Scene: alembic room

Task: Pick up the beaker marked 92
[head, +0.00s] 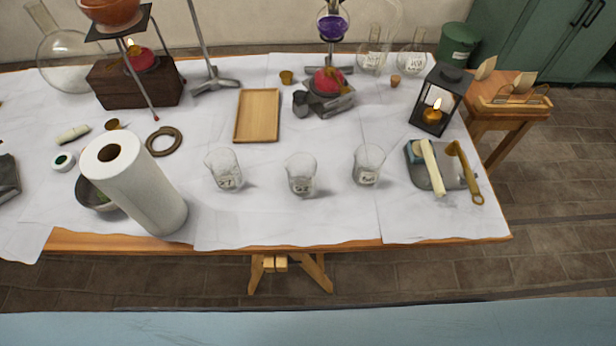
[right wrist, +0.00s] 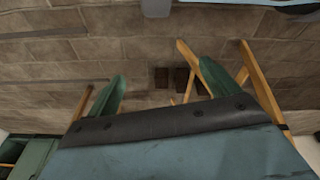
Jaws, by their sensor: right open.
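Three clear glass beakers stand upright in a loose row near the front of the white-covered table (head: 330,222). The middle beaker (head: 301,172) has a small handwritten label that seems to read 92, though it is hard to be sure. The left beaker (head: 222,166) has a label that looks like 27. The right beaker (head: 369,160) has a label I cannot read clearly. My right gripper (right wrist: 162,72) shows in the right wrist view, open and empty, with green fingers apart above the brick-tiled floor; no beaker is in that view. My left gripper is in no view.
A paper towel roll (head: 135,185) stands left of the beakers. A wooden tray (head: 257,115) lies behind them. A metal plate with a brush (head: 436,170) and a lantern (head: 440,100) are at the right. The cloth in front of the beakers is clear.

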